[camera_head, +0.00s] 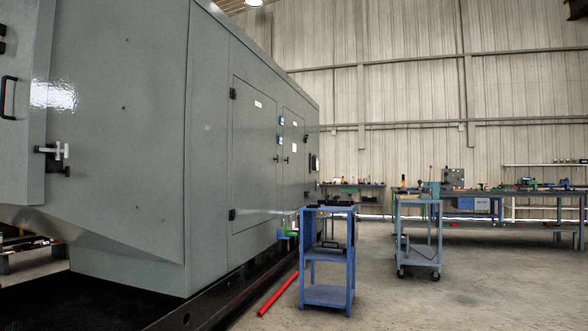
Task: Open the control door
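A large grey enclosure (150,170) fills the left half of the head view. Its long side has a tall shut door (256,170) with hinges on its left edge and a small dark handle (277,158) on its right. Beyond it is a narrower shut door (296,165) with a dark handle (286,159), small blue stickers and a white label. I cannot tell which of these is the control door. Neither of my grippers is in view.
A blue cart (327,295) stands beside the enclosure, with a red bar (278,295) on the floor to its left. A grey cart (418,202) and workbenches stand farther right. Concrete floor (450,300) is clear at the front right.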

